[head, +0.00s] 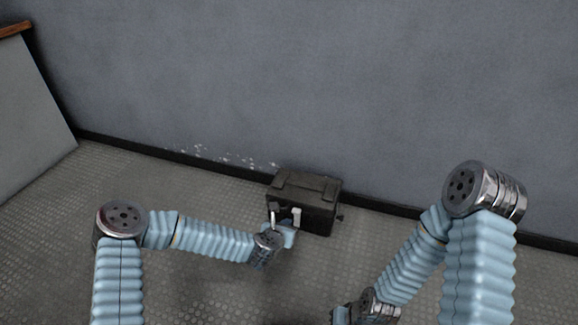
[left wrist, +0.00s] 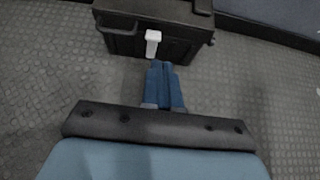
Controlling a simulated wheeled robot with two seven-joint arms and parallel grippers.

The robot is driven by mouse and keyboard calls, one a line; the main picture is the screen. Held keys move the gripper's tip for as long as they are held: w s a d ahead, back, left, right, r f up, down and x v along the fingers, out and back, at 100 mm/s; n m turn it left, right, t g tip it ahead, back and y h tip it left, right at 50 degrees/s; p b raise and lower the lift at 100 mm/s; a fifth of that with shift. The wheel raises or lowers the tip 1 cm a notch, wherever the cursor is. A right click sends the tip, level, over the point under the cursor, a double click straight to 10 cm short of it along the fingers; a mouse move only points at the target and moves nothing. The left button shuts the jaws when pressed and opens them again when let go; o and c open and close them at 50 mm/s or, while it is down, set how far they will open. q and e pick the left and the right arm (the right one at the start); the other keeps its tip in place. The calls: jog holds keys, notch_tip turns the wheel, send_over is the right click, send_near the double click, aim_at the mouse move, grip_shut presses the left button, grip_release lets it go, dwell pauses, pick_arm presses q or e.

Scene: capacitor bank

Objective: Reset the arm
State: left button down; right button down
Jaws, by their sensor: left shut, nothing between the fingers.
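My left gripper (head: 290,228) is in front of a dark box, close to its front face. In the left wrist view, its two blue fingers (left wrist: 162,84) are together with nothing between them, pointing at the box just below a white latch (left wrist: 152,40). Whether they touch the box is hard to tell. My right arm comes in from the right and bends down to the bottom edge of the head view, where its gripper is out of sight.
The dark box (head: 308,188) stands on the patterned metal floor (head: 200,275) against a grey wall (head: 300,80), its lid down. A pale panel with a brown top edge (head: 30,110) stands at the far left. The floor left of the box is clear.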

pick_arm(q)
jog(key=s+a+f+m+g, duration=0.3)
jog(key=s+m, duration=0.6)
jog(key=s+a+f+m+g, duration=0.3)
jog(key=s+m, duration=0.5)
jog(key=m, duration=0.2)
jog(key=s+a+f+m+g, duration=0.3)
jog(key=s+a+m, duration=0.1)
jog(key=s+m, duration=0.5)
jog(key=s+r+m+g+p, duration=0.1)
jog(key=s+r+m+p, duration=0.1)
jog(key=r+p, duration=1)
jog(key=shift+s+a, duration=0.35)
jog(key=shift+s, duration=0.15)
